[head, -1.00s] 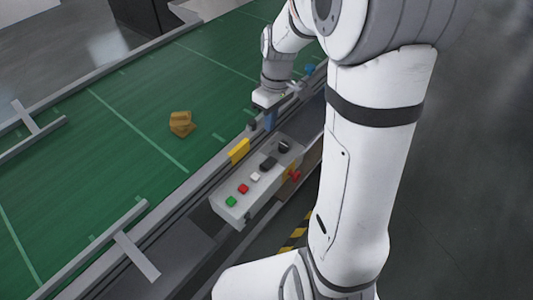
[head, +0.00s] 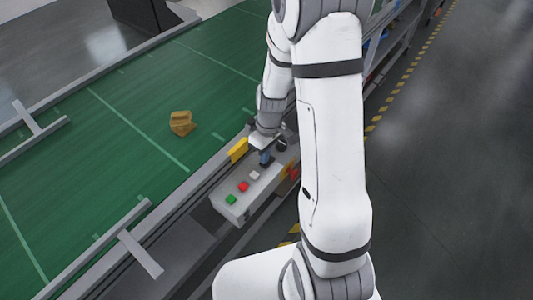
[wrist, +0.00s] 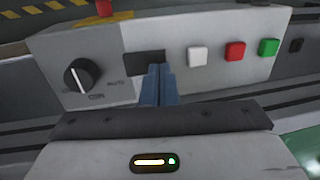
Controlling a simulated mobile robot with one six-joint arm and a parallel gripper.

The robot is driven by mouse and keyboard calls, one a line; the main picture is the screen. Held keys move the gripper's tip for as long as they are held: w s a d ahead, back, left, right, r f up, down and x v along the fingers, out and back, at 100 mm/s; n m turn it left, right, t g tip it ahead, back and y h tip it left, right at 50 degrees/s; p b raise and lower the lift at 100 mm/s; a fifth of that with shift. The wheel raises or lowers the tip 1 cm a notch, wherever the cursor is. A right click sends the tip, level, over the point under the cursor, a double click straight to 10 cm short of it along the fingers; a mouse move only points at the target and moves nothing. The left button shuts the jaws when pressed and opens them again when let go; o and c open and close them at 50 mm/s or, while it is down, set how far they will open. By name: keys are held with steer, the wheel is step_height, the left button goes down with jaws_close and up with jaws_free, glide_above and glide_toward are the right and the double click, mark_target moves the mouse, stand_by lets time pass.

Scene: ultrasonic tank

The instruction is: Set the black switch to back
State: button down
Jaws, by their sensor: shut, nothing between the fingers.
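The black switch (wrist: 140,62) is a dark rectangular rocker set in the grey control box (head: 232,207); in the wrist view my fingers cover its right part. Its tilt cannot be told. In the head view it is hidden behind my gripper (head: 265,163). My gripper, also in the wrist view (wrist: 159,70), is shut and empty, its blue fingertips at the switch; whether they touch it is unclear. Beside the switch is a black rotary knob (wrist: 82,77) with a white pointer, near the label AUTO.
White (wrist: 197,56), red (wrist: 235,51) and green (wrist: 268,47) buttons line the same panel. A red knob (head: 294,173) sits on the box's side. A yellow piece (head: 238,150) stands on the rail.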

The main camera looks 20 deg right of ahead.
steer(key=shift+f, duration=0.35)
steer(key=shift+s+a+f+b, duration=0.1)
steer(key=shift+f+b, duration=0.3)
steer(key=shift+b, duration=0.25)
steer(key=shift+r, duration=0.25)
steer(key=shift+w+d+r, duration=0.2)
steer(key=shift+w+d, duration=0.25)
steer(key=shift+d, duration=0.2)
